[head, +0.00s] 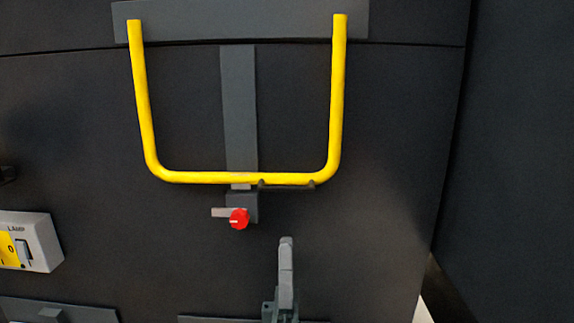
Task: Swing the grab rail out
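The yellow U-shaped grab rail (240,178) hangs against the dark panel, with its two upper ends at a grey strip (240,24). Its bottom bar crosses a grey upright strip (238,110). Just below the bar is a small dark block with a grey tab and a red knob (239,219). A thin dark bracket (287,186) lies along the bar's underside, right of centre. My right gripper is not in view.
A grey upright lever (286,272) on a dark base stands below the rail. A white switch box marked LAMP (38,242) is at the lower left. Grey plates (85,312) run along the bottom edge. The panel ends at a dark gap on the right.

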